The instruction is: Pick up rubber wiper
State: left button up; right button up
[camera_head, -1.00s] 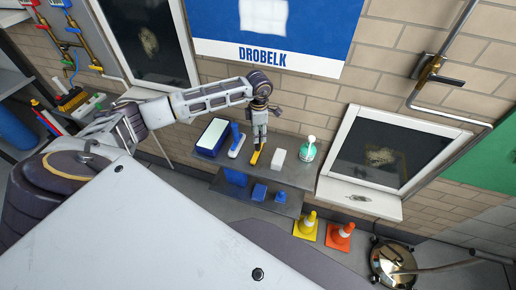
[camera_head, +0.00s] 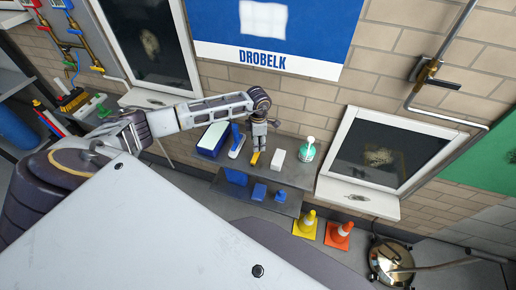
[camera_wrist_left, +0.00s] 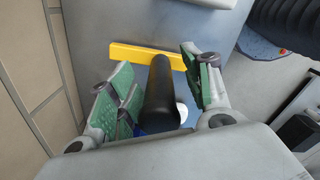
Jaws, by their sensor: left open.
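My left gripper (camera_head: 257,149) is just above the wiper. In the left wrist view, the green-padded fingers of the left gripper (camera_wrist_left: 158,84) are apart, one on each side of the black handle, with a gap visible at the right. My right gripper is not in view.
On the shelf (camera_head: 289,176), a blue box (camera_head: 213,137) and a blue-and-white tool (camera_head: 236,144) stand left of the wiper. A white block (camera_head: 277,156) and a green-and-white bottle (camera_head: 307,151) stand right. Blue boxes (camera_head: 259,191) sit on the lower shelf.

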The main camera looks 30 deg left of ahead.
pick_arm(q)
jog(key=shift+f, duration=0.2)
dwell(0.3)
grip_shut()
